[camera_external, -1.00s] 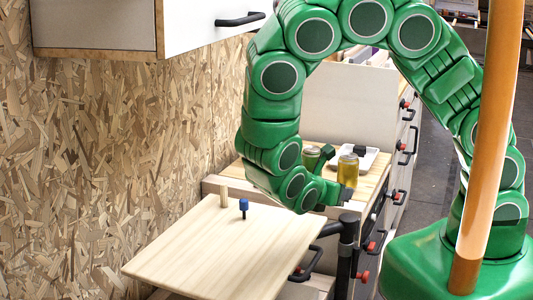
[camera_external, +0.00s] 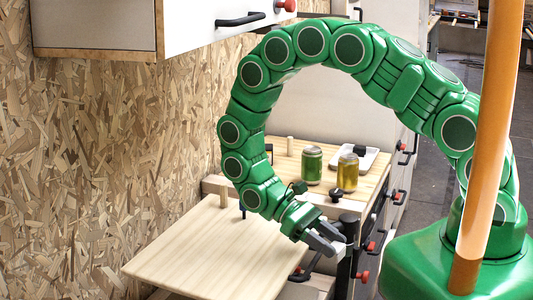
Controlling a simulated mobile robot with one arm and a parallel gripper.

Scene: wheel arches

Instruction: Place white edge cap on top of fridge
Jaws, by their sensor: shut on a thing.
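My gripper (camera_external: 328,243) is low at the right edge of the light wooden board, its grey fingers pointing down to the right. It is shut on a small whitish thing (camera_external: 339,252), which looks like the white edge cap. The fingers cover part of it, so its full shape is hidden. I cannot clearly tell which unit is the fridge.
A wall cabinet (camera_external: 100,22) hangs at upper left.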

